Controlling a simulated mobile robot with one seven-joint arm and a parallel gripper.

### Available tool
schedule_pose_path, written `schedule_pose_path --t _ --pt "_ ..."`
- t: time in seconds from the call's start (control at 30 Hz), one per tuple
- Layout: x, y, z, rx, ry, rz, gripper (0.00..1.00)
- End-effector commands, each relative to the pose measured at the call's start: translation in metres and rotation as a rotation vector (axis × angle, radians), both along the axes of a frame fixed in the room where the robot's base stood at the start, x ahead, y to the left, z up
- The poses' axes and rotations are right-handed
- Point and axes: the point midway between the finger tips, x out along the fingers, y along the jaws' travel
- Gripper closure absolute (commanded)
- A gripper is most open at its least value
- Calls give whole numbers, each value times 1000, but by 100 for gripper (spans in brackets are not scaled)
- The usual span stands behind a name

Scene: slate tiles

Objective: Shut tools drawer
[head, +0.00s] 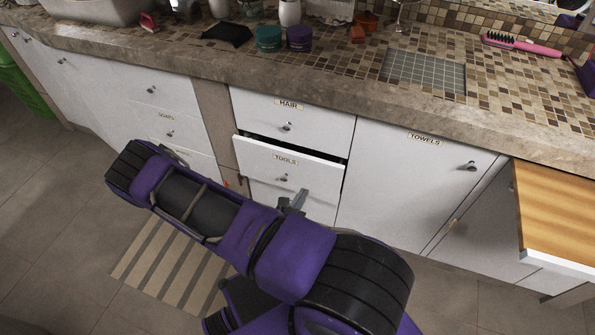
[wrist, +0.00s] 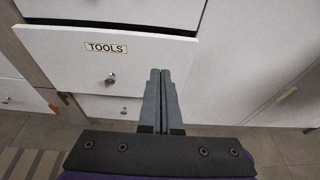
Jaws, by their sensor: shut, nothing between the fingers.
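The tools drawer (head: 262,158) is a white front with a "TOOLS" label and a small round knob (head: 285,178). It stands slightly open, with a dark gap along its top edge. In the wrist view the tools drawer (wrist: 60,58) fills the upper left, its knob (wrist: 110,79) left of the fingers. My gripper (head: 303,193) is shut and empty, at the lower right part of the drawer front. In the wrist view my gripper (wrist: 160,72) has both fingertips together, over the right part of the front. I cannot tell whether they touch it.
The hair drawer (head: 310,115) above looks shut. The towels door (head: 400,180) is to the right, and a wood-topped piece (head: 555,215) juts out at far right. A striped mat (head: 180,265) lies on the floor. The counter (head: 200,65) overhangs the drawers.

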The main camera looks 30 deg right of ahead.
Motion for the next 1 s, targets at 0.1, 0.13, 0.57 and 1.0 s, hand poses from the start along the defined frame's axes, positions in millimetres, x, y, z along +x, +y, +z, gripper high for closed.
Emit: schedule_pose_path --t 0.1,0.13,0.57,1.0 --pt "-8 -3 -3 14 -5 4 100" --pt "-7 -4 -3 16 -7 6 100" --pt "36 -60 -26 14 -10 5 100" --pt "74 -107 -32 14 -9 7 100"
